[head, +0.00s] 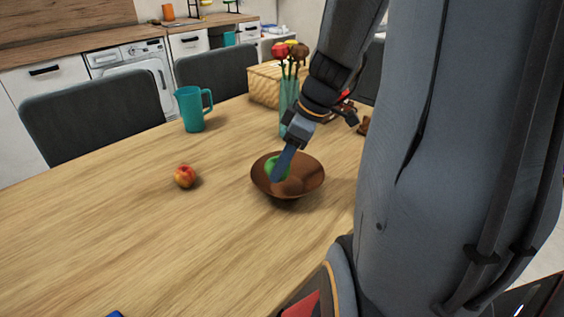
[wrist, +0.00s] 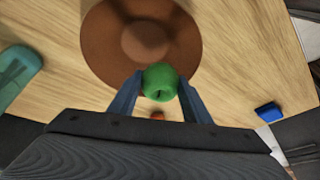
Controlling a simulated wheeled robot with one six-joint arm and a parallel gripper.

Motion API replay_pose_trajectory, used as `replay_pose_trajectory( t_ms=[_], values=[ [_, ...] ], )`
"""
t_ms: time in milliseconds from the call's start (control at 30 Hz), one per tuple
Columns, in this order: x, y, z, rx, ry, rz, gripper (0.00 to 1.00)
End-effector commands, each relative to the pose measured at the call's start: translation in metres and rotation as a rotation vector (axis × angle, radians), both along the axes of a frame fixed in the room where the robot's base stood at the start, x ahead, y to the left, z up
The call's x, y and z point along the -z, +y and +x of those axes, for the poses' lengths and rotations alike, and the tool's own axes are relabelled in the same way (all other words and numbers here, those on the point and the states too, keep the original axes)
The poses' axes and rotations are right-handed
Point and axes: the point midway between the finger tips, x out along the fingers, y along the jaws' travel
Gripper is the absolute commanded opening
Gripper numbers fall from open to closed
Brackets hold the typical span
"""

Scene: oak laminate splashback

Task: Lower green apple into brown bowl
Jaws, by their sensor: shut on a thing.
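The brown bowl (head: 312,181) stands on the wooden table; its rim also shows in the wrist view (wrist: 98,45). The green apple (head: 271,166) is in my gripper (head: 278,172), at the bowl in the head view. In the wrist view the green apple (wrist: 160,82) sits between the two fingers of my gripper (wrist: 160,88), which is shut on it. There it overlaps the near edge of the bowl. Whether it touches the bowl I cannot tell. A rounded brown shape shows in the bowl's middle; I cannot tell if it is a separate thing.
A red-yellow fruit (head: 185,176) lies left of the bowl. A teal mug (head: 193,109) stands farther back. A vase with flowers (head: 288,95) and a wicker basket (head: 264,84) stand behind the bowl. A blue object (wrist: 267,112) shows in the wrist view. The table's left front is mostly clear.

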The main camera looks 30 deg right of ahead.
Motion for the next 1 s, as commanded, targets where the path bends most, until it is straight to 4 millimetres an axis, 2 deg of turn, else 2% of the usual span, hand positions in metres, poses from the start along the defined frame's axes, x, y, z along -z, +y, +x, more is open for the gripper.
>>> replay_pose_trajectory(
  t_ms=[1000],
  values=[
    [0.0081,-0.0001,0.0002,0.0,-0.001,-0.001,0.19]
  ],
)
